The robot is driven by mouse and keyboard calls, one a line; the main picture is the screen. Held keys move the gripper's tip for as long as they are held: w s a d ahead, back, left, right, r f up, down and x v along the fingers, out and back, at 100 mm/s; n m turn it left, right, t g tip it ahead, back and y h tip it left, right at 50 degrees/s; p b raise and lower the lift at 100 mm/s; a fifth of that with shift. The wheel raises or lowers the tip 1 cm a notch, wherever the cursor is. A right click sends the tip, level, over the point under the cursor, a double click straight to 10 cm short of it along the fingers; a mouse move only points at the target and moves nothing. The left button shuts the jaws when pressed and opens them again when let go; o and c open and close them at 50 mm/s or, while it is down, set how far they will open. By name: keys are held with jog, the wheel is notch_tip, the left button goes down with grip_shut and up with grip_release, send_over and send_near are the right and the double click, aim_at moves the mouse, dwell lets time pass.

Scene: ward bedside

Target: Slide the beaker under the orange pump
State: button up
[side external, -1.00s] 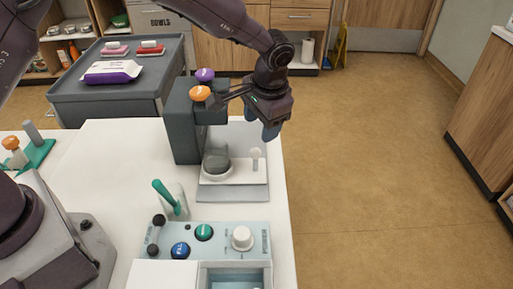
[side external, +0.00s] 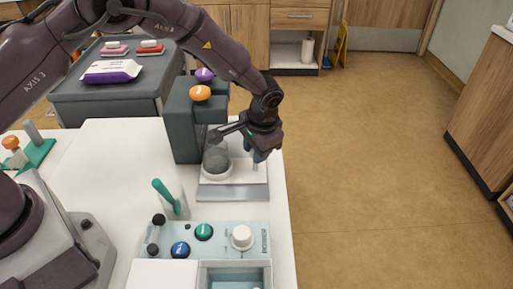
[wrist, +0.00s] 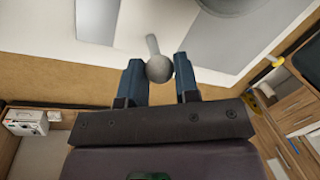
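The orange pump (side external: 200,93) tops the dark dispenser, in front of the purple pump (side external: 205,74). The clear grey beaker (side external: 216,159) stands in a round white holder on a sliding plate (side external: 246,174), to the right of the dispenser column and off to the right of the orange pump. A pale ball-topped handle (wrist: 159,69) rises from the plate beside the beaker. My gripper (side external: 260,154) is low over this handle. In the wrist view its blue fingers (wrist: 161,78) are open on either side of the ball, with little gap. The ball is mostly hidden in the side view.
A control box (side external: 221,242) with knobs and buttons and a green-handled item (side external: 166,194) stand in front. A grey cart (side external: 118,89) with packs is behind. The table's right edge is close to the plate; bare floor lies beyond.

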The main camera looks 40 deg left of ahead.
grip_shut()
jog(key=w+a, duration=0.5)
jog(key=shift+w+a, duration=0.1)
jog(key=shift+w, duration=0.05)
jog(key=o, duration=0.6)
grip_release()
jog(key=shift+c, duration=0.2)
jog(key=shift+r, duration=0.1)
notch_tip(320, 180, up, 13)
jog(key=d, duration=0.2)
jog(key=shift+s+d+f, duration=0.2)
jog(key=shift+s+d, duration=0.05)
jog(key=shift+s, duration=0.05)
